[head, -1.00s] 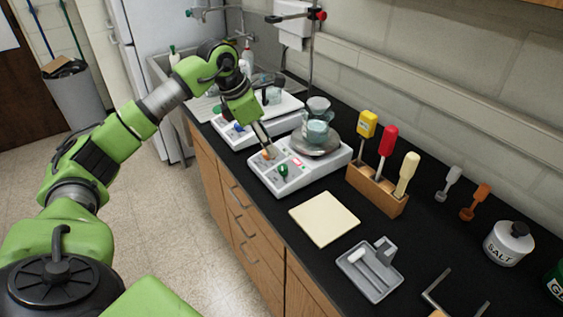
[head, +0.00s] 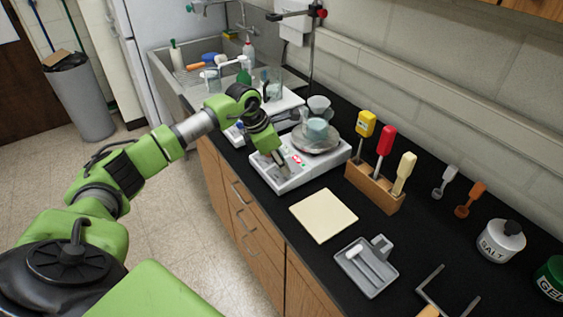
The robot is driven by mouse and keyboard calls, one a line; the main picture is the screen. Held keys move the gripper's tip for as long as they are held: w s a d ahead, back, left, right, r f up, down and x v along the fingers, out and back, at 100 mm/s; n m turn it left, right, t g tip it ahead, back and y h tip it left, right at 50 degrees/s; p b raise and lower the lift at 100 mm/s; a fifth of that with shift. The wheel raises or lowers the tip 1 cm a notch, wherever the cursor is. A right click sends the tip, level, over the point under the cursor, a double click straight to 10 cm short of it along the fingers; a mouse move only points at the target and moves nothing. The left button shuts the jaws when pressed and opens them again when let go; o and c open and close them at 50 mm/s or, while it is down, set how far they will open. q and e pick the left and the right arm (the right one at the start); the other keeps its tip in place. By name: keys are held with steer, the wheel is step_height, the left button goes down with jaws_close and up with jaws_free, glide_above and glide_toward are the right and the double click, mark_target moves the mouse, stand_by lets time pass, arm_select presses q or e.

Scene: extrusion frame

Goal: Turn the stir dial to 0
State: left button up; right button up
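The white stirring hotplate (head: 312,171) stands on the black counter with a round plate on top and a sloped front panel with small red displays. A beaker of pale blue-green liquid (head: 316,129) sits on its plate. My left gripper (head: 280,163) points down at the left part of the front panel, with its fingertips at the dials. The fingers and wrist hide the dials, so I cannot see the stir dial or its setting. The finger gap is too small to make out, and I cannot tell whether they touch a dial. My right gripper is out of view.
A second white device (head: 236,134) stands behind my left wrist, near the sink. A wooden block (head: 375,188) with coloured-handled tools stands right of the hotplate. A cream pad (head: 323,215), a grey tray (head: 367,266) and a salt jar (head: 500,241) lie nearer.

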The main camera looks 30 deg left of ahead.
arm_select(q)
jaws_close()
steer(key=shift+n, duration=0.3)
steer(key=n+b, duration=0.2)
steer(key=n, duration=0.1)
steer(key=shift+f+n+y, duration=0.1)
steer(key=shift+n+y, duration=0.2)
steer(key=shift+y, duration=0.1)
steer(key=n+b, duration=0.2)
steer(key=n, duration=0.3)
steer(key=shift+y+b, duration=0.35)
steer(key=shift+y, duration=0.05)
steer(key=shift+n+y+b, duration=0.3)
steer(key=shift+n+b, duration=0.15)
steer(key=shift+n, duration=1.05)
steer(key=o, duration=0.6)
jaws_free()
